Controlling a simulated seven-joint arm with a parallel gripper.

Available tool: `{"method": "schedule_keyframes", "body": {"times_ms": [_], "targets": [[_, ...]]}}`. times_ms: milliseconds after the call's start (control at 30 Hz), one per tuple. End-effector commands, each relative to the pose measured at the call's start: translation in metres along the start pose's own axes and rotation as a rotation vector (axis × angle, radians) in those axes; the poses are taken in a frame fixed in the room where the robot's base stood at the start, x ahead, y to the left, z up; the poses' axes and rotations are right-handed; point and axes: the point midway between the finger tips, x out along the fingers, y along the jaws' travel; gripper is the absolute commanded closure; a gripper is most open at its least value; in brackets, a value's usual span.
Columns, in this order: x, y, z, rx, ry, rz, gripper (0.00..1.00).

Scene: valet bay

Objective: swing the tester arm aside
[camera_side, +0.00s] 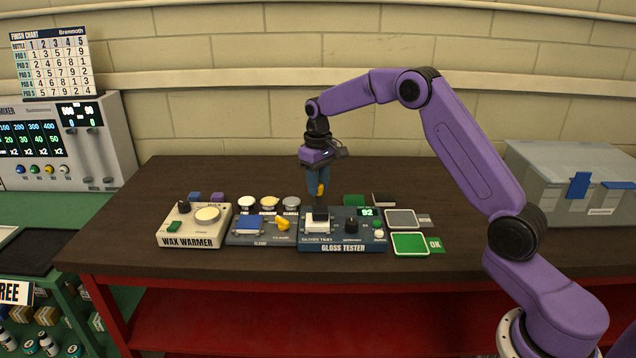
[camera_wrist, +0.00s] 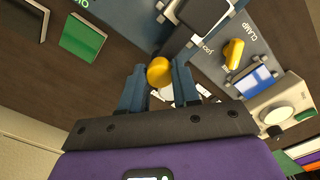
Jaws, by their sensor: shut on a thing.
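The gloss tester (camera_side: 343,246) is a dark blue box with a lit "92" display, at the middle of the bench. Its tester arm ends in a yellow knob (camera_side: 320,189), which stands up behind the white-faced block on the box's left part. My gripper (camera_side: 319,190) points down and has its blue fingers closed around this knob. In the wrist view the yellow knob (camera_wrist: 159,71) sits between my fingertips. How the bar joins the box is hard to tell.
The clamp unit (camera_side: 262,238) with a blue pad and the wax warmer (camera_side: 193,241) stand close on the left. Several small round tins (camera_side: 268,203) line up behind. Grey and green pads (camera_side: 408,243) lie right of the tester. A lidded grey case (camera_side: 570,185) stands far right.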

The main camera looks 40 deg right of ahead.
Motion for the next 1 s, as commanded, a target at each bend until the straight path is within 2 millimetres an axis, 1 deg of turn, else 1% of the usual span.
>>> {"method": "schedule_keyframes", "body": {"times_ms": [267, 1000], "targets": [[-0.0008, -0.0004, -0.0001, -0.213, 0.001, 0.000, 1.00], [-0.0013, -0.0006, -0.0006, -0.917, 0.003, 0.001, 1.00]]}}
